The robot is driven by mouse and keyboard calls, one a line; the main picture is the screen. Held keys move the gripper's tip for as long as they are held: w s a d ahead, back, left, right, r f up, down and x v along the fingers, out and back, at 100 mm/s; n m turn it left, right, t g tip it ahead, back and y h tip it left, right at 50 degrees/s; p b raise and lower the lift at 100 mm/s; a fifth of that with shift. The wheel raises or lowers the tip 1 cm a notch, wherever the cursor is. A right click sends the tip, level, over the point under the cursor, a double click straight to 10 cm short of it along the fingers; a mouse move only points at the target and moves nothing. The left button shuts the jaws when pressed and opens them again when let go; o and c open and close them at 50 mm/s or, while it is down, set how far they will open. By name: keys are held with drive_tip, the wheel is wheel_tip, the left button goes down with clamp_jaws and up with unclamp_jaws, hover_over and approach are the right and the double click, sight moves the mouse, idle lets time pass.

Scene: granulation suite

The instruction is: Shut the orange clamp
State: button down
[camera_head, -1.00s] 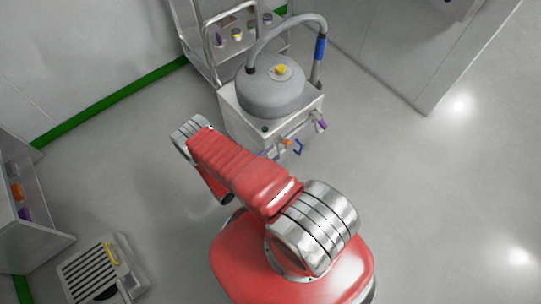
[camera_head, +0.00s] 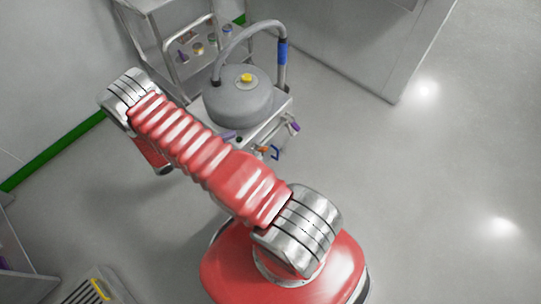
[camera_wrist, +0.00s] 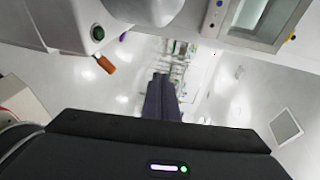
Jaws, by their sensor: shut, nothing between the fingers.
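The orange clamp (camera_head: 262,149) shows as a small orange piece on the front of the grey-and-white vessel cart in the head view, just right of my arm. In the wrist view an orange handle (camera_wrist: 106,65) slants out from the edge of a pale body at the upper left, and I take it for the clamp. My gripper (camera_wrist: 161,75) is shut and empty in the wrist view, with its dark fingers together, to the right of the orange handle and apart from it. In the head view my arm hides the gripper. I cannot tell how far open the clamp is.
The cart carries a round grey vessel (camera_head: 238,106) with a yellow cap and a hose. A blue handle (camera_head: 275,153) and a purple one (camera_head: 294,127) sit near the clamp. A dark green knob (camera_wrist: 98,32) is close to the orange handle. Floor right of the cart is clear.

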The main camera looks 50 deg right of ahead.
drive_tip(key=s+a+r+m+y, duration=0.2)
drive_tip(key=a+r+m+y, duration=0.15)
drive_tip(key=r+m, duration=0.7)
drive_tip(key=s+a+r+m+y, duration=0.1)
drive_tip(key=a+r+m+y, duration=0.4)
drive_tip(key=r, duration=1.1)
drive_tip(key=s+a+r+m+t+y, duration=0.3)
drive_tip(key=s+a+r+m+t, duration=0.1)
drive_tip(key=r+m, duration=0.4)
drive_tip(key=s+a+r+m+t+y, duration=0.3)
drive_tip(key=s+a+r+m+t, duration=0.2)
drive_tip(key=s+r+m, duration=0.4)
drive_tip(key=shift+s+a+r+m+t, duration=0.15)
drive_tip(key=shift+s+a+m+t, duration=0.2)
drive_tip(key=shift+a, duration=0.15)
drive_tip(key=shift+d+y, duration=0.1)
drive_tip(key=shift+y, duration=0.15)
